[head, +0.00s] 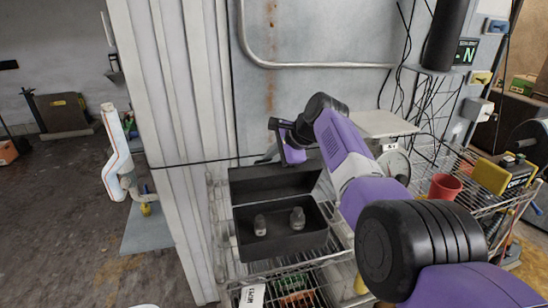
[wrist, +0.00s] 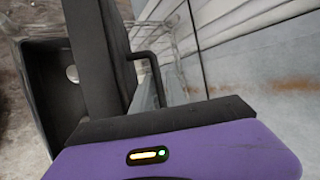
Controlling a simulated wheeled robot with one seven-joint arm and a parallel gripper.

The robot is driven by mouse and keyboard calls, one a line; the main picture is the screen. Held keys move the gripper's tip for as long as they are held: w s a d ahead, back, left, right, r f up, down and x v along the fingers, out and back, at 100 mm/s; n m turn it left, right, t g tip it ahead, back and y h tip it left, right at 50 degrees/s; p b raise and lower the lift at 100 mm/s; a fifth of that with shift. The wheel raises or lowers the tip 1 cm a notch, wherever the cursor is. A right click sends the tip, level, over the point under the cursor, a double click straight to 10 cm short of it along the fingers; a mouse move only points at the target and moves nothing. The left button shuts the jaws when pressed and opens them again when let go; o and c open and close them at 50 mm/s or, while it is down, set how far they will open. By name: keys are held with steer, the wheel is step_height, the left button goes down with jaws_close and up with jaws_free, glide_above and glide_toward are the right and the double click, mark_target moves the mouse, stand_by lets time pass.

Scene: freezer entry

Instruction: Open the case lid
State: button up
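The black case (head: 282,247) sits on a wire shelf, with two small pale jar-like items (head: 260,225) inside. Its lid (head: 272,184) stands raised along the back edge, so the inside is visible from above. My gripper (head: 276,142) is at the lid's upper edge, around its middle to right, behind or above it. In the wrist view, the lid (wrist: 92,60) is a dark slab close to my gripper, and the case's inside (wrist: 62,95) shows at left.
A corrugated wall panel (head: 175,130) stands left of the shelf, and a grey wall (head: 310,35) with a bent pipe is behind. A red cup (head: 445,187) and a yellow box (head: 495,174) are on the right-hand rack. Open floor (head: 60,220) lies at left.

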steer(key=shift+b+v, duration=0.45)
steer(key=shift+v, duration=3.45)
steer(key=shift+d, duration=0.1)
